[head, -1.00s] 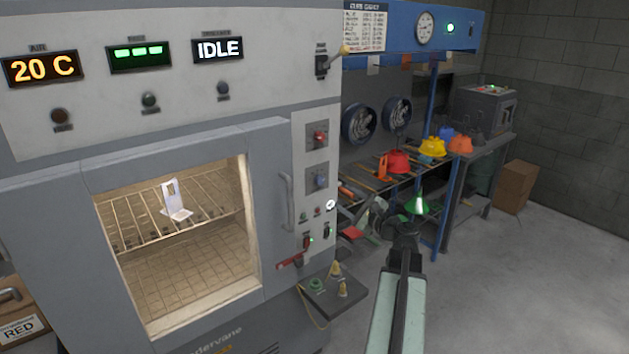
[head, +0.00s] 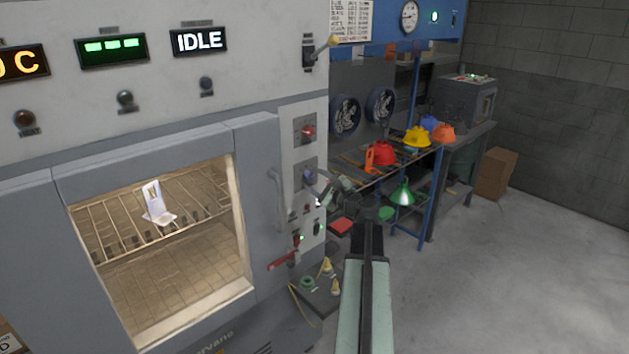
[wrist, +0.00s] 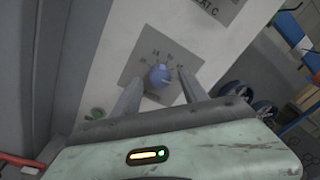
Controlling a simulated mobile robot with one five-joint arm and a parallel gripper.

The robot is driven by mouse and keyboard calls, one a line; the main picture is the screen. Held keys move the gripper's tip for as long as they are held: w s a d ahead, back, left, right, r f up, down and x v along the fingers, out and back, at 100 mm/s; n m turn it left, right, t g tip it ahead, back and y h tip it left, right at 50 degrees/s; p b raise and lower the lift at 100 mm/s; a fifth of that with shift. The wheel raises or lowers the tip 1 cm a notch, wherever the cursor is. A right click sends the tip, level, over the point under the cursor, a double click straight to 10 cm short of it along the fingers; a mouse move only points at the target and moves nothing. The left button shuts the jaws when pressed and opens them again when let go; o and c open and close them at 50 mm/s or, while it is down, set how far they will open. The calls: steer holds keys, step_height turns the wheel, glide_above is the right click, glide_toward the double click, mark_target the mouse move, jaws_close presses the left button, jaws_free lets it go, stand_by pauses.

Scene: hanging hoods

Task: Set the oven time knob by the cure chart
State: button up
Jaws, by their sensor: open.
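The oven's blue knob (head: 308,176) sits on a grey square plate on the right control strip, below a red knob (head: 308,132). In the wrist view the blue knob (wrist: 160,76) has small numerals around it, too blurred to read.
The oven window (head: 160,250) shows a rack (head: 100,230) with a white bracket (head: 157,204). The oven display reads IDLE (head: 199,41). A lever (head: 320,48) sticks out above the knobs. A bench with coloured hoods (head: 418,137) stands behind; the floor at right is clear.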

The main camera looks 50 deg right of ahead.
steer(key=shift+w+d, duration=0.1)
steer(key=shift+w, duration=0.15)
jaws_close()
steer(key=shift+n, duration=0.3)
steer(key=n, duration=0.2)
steer(key=shift+s+f+n+b, duration=0.1)
steer(key=shift+n+b, duration=0.2)
steer(key=shift+n, duration=0.1)
steer(key=shift+n+b, duration=0.3)
steer(key=shift+n, duration=1.9)
